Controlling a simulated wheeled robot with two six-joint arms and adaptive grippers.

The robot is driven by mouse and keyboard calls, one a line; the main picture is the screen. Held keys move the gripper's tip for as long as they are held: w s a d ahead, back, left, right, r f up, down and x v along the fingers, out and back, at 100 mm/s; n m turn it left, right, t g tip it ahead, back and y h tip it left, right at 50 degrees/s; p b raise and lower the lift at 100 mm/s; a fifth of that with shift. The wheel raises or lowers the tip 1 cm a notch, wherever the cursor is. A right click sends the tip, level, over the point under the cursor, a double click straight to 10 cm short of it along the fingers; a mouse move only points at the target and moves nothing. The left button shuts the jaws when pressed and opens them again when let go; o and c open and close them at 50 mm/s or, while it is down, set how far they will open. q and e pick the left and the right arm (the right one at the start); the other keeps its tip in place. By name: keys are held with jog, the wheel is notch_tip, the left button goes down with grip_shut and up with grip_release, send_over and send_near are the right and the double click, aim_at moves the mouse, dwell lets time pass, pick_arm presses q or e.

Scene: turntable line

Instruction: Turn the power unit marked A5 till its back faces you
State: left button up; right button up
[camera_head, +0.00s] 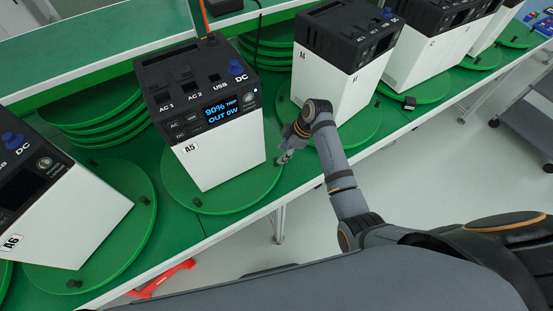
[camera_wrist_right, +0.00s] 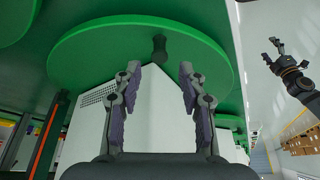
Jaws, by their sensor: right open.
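The power unit marked A5 (camera_head: 218,150) is a white box with a black top and a lit display. It stands upright on a green turntable (camera_head: 212,207), and its display and A5 label face my side. Small dark pegs stand near the turntable rim. My right gripper (camera_head: 283,158) is at the turntable's right edge by a peg. In the right wrist view, its open fingers (camera_wrist_right: 158,88) point toward a dark peg (camera_wrist_right: 159,48), with the unit's white body behind. Another gripper (camera_wrist_right: 275,48), apparently my left, shows small at the right there; its jaw state is unclear.
The A6 unit (camera_head: 75,220) stands on its own turntable at the left. Several more units stand along the green bench to the right, the nearest of them close (camera_head: 335,85). A red object (camera_head: 160,279) is below the bench's front edge. The floor in front is light and partly clear.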

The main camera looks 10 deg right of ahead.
aim_at(277, 159)
jog(key=x, duration=0.6)
jog(key=shift+a+f, duration=0.1)
jog(key=shift+f, duration=0.15)
grip_shut()
